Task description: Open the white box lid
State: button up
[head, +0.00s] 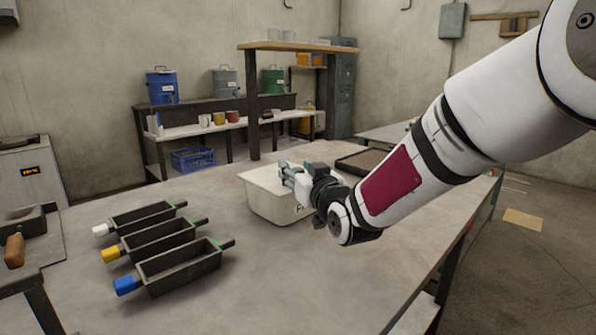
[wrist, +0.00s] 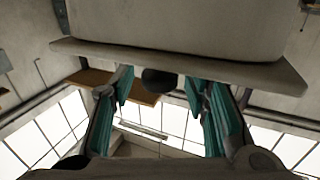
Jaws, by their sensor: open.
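The white box (head: 268,206) stands on the grey table, its pale lid (head: 256,176) on top; dark lettering on its side is partly hidden by my arm. My gripper (head: 288,174) is at the lid's right part, at lid height. In the wrist view, the box (wrist: 180,22) fills the top, appearing upside down, with the lid's rim (wrist: 90,52) below it. A dark round knob (wrist: 160,80) shows beside the rim, between my open teal fingers (wrist: 163,98). I cannot tell whether either finger touches it.
Three dark trays with white, yellow and blue handle ends (head: 180,265) lie left on the table (head: 250,290). A dark flat tray (head: 362,161) lies behind my gripper. Shelves with cans and cups (head: 233,117) stand behind. The front of the table is clear.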

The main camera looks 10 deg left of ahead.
grip_shut()
jog(key=shift+r+p, duration=0.15)
jog(key=shift+p, duration=0.15)
